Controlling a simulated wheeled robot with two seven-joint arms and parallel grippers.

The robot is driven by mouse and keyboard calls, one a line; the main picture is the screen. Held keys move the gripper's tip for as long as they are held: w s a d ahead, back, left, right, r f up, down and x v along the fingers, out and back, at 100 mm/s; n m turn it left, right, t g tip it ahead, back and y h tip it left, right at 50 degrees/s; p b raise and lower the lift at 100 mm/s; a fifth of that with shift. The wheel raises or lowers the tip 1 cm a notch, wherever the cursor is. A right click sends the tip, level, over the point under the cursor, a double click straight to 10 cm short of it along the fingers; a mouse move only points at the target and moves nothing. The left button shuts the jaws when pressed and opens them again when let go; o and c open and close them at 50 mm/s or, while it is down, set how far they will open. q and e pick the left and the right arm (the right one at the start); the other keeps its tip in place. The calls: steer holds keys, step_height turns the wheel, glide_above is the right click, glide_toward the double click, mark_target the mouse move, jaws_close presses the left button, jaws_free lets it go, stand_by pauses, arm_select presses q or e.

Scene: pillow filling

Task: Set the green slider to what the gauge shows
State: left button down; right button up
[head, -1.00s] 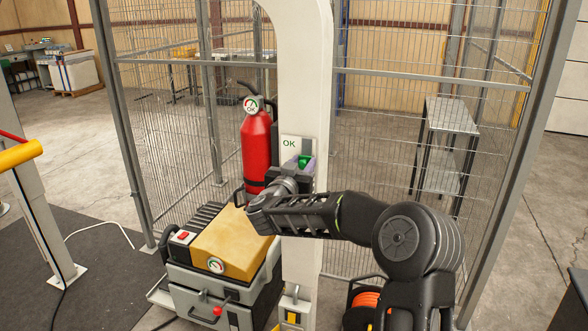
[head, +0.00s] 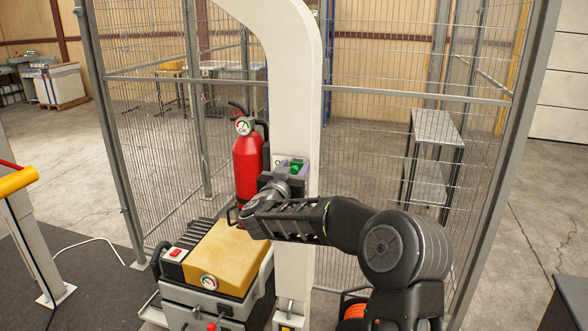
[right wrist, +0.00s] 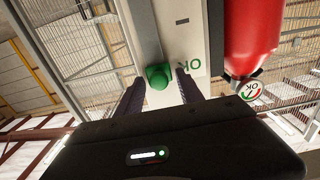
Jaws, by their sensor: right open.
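The green slider (head: 297,168) sits on a pale panel on the white post (head: 296,120). In the right wrist view the slider knob (right wrist: 158,76) stands beside the panel's upside-down OK mark (right wrist: 188,66), at about its level. My right gripper (head: 284,174) is open, its fingers (right wrist: 160,92) on either side of the knob, with gaps visible. The red fire extinguisher (head: 249,165) carries a round gauge (head: 242,127) with OK on its face. The gauge also shows in the right wrist view (right wrist: 250,91); its needle is too small to read surely. My left gripper is out of view.
A yellow-topped grey case (head: 222,252) with another small gauge (head: 208,283) stands below, left of the post. Wire mesh fencing (head: 375,140) stands behind the post. A grey metal shelf (head: 434,150) is behind it at right.

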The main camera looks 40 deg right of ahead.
steer(key=b+v, duration=0.2)
steer(key=v, duration=0.5)
steer(key=shift+s+a, duration=0.2)
steer(key=shift+a, duration=0.15)
steer(key=shift+r, duration=0.1)
steer(key=w+a+f+n+t+y, duration=0.1)
steer(key=w+a+f+t+y, duration=0.2)
steer(key=a+f, duration=0.4)
steer(key=w+a+f+n+y, duration=0.2)
steer(key=a+f+y, duration=0.25)
steer(key=f, duration=0.35)
steer(key=s+a+f+n+g+y, duration=0.1)
steer(key=s+a+f+y, duration=0.15)
steer(key=a+f, duration=0.45)
steer(key=s+a+f+n+g+y, duration=0.15)
steer(key=a+f+y, duration=0.25)
steer(key=f, duration=0.6)
steer(key=s+a+f+n+g+y, duration=0.1)
steer(key=s+a+f+g+y, duration=0.3)
steer(key=s+a+f, duration=0.8)
steer(key=s+a+f+n+g, duration=0.1)
steer(key=s+a+f+g, duration=0.2)
steer(key=s, duration=0.7)
steer(key=s+a+f+n+g+y, duration=0.1)
steer(key=s+a+f+g, duration=0.2)
steer(key=s+f, duration=0.4)
steer(key=s, duration=0.4)
steer(key=shift+s+n, duration=0.3)
steer(key=shift+n, duration=0.05)
